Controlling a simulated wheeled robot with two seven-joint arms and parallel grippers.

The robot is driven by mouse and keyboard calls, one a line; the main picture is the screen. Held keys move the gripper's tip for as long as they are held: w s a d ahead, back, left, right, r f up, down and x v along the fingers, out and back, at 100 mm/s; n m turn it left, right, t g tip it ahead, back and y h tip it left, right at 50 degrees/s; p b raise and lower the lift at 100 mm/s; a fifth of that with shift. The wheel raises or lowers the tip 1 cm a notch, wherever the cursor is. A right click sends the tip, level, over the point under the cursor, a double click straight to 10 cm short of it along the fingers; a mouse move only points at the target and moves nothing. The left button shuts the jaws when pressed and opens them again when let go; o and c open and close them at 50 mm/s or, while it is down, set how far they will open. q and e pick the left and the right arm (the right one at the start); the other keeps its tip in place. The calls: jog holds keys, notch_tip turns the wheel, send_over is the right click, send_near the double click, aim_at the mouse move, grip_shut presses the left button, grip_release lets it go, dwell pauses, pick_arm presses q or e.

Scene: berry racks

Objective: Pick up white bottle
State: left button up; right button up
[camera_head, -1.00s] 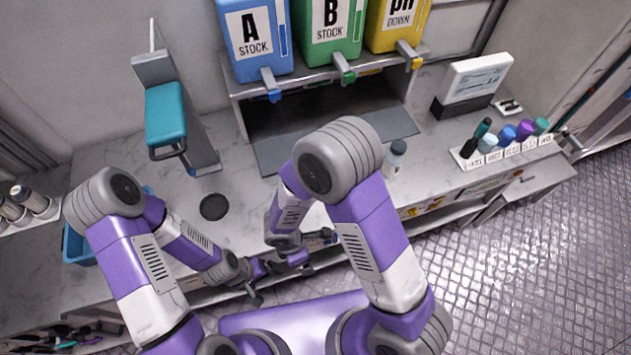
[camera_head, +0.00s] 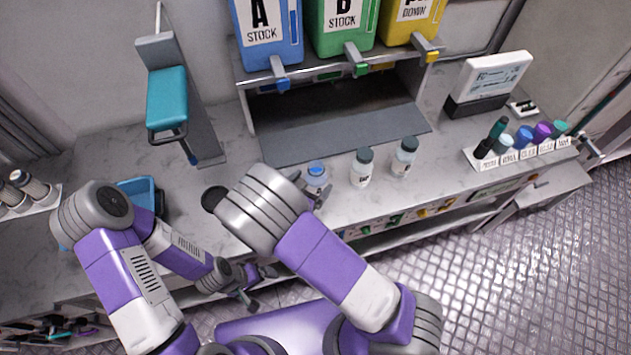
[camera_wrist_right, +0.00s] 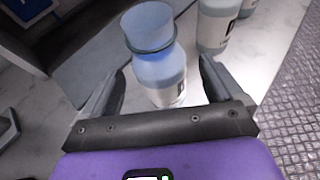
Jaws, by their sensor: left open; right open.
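Three small pale bottles stand upright on the counter in the head view. The left one (camera_head: 316,175) has a blue cap; the middle one (camera_head: 361,169) and right one (camera_head: 404,158) have dark grey-green caps. My right gripper (camera_head: 312,192) is open at the blue-capped bottle, its lower part hidden by the gripper and arm. In the right wrist view, that bottle (camera_wrist_right: 161,72) stands between the open fingers, with gaps visible on both sides. Another bottle (camera_wrist_right: 214,28) is just beyond the right finger. My left gripper (camera_head: 248,287) is open and empty near the counter's front edge.
A shelf (camera_head: 335,135) with blue, green and yellow dispensers stands behind the bottles. A rack of coloured vials (camera_head: 522,150) and a display (camera_head: 488,82) are at right. A blue bin (camera_head: 137,187) is partly hidden by my left arm.

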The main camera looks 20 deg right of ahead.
aim_at(312, 184)
jog(key=x, duration=0.3)
jog(key=shift+w+d+f, duration=0.15)
jog(key=shift+w, duration=0.05)
jog(key=c, duration=1.3)
jog(key=shift+o, duration=0.2)
